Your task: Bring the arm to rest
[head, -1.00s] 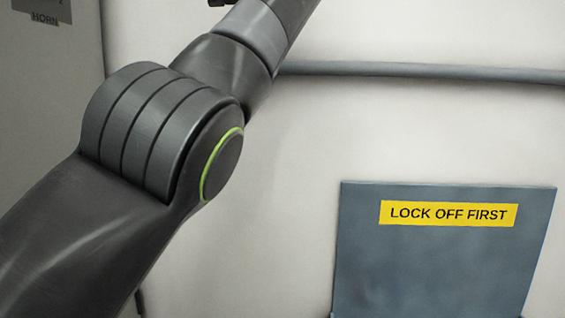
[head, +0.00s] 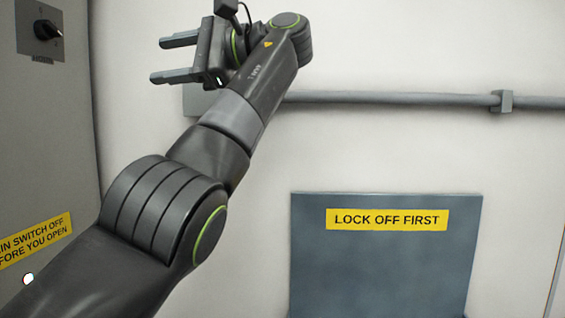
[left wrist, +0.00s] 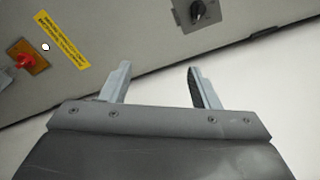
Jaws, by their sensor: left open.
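My left gripper (head: 157,60) is at the upper left of the head view, at the end of my raised, bent left arm. Its two fingers point left toward the grey cabinet (head: 50,130) and stand apart with nothing between them. In the left wrist view the open fingers (left wrist: 158,69) also show empty, with the cabinet face and pale wall beyond. Neither finger visibly touches anything. My right gripper is in neither view.
The cabinet bears a black rotary knob (head: 47,30) and a yellow warning label (head: 35,241). A red switch (left wrist: 24,60) shows in the left wrist view. A grey pipe (head: 400,98) runs along the pale wall above a blue-grey panel (head: 380,265) marked "LOCK OFF FIRST".

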